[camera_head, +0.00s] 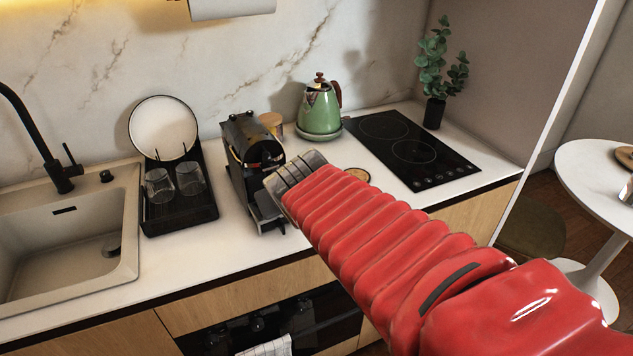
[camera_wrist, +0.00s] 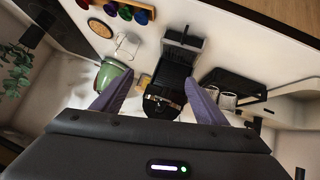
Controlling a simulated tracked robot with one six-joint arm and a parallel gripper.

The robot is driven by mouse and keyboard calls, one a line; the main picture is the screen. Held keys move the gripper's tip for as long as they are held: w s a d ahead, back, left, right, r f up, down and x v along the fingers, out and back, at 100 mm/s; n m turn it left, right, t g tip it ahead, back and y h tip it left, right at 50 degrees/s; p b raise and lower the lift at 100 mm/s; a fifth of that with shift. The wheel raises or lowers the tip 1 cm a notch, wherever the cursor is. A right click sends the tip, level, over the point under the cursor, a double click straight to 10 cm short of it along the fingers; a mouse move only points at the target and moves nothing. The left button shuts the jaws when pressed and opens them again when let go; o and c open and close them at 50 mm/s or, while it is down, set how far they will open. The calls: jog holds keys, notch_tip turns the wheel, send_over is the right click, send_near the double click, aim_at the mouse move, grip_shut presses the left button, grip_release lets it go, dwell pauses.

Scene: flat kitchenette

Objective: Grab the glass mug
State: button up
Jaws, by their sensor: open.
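The clear glass mug (camera_wrist: 126,45) stands on the white counter in the wrist view, between the green kettle (camera_wrist: 113,76) and the black coffee machine (camera_wrist: 176,62). I cannot make it out clearly in the head view, where my red arm covers part of the counter. My gripper (camera_wrist: 160,76) is open and empty. Its two purple-grey fingers are spread wide, with the coffee machine showing between them and the mug off to the left of the left fingertip. In the head view the arm's end is in front of the coffee machine (camera_head: 247,150), and the fingers are not clearly seen.
A black rack (camera_head: 180,212) with two glasses (camera_head: 160,185) and a plate (camera_head: 163,127) stands beside the sink (camera_head: 60,245). The kettle (camera_head: 320,108) and black hob (camera_head: 412,150) are further right. Coloured capsules (camera_wrist: 124,12) and a round wooden piece (camera_wrist: 100,28) lie near the mug.

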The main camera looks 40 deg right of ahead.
jog(key=w+d+f+t+h, duration=0.1)
jog(key=w+d+t, duration=0.3)
jog(key=d, duration=1.1)
jog(key=s+d+f+y, duration=0.1)
jog(key=f, duration=0.1)
jog(key=s+d+f+n+y, duration=0.1)
jog(key=d+f+y, duration=0.1)
jog(key=f, duration=0.1)
jog(key=s+d+f+n+t+y, duration=0.1)
jog(key=f, duration=0.1)
jog(key=shift+s+d+f+y, duration=0.2)
jog(key=shift+d+f+y, duration=0.1)
jog(key=shift+f+y, duration=0.1)
jog(key=shift+s+a+f+y, duration=0.1)
jog(key=shift+s+f+y, duration=0.1)
jog(key=shift+s+y, duration=0.1)
jog(key=shift+w, duration=0.15)
jog(key=x, duration=0.8)
jog(key=shift+w, duration=0.2)
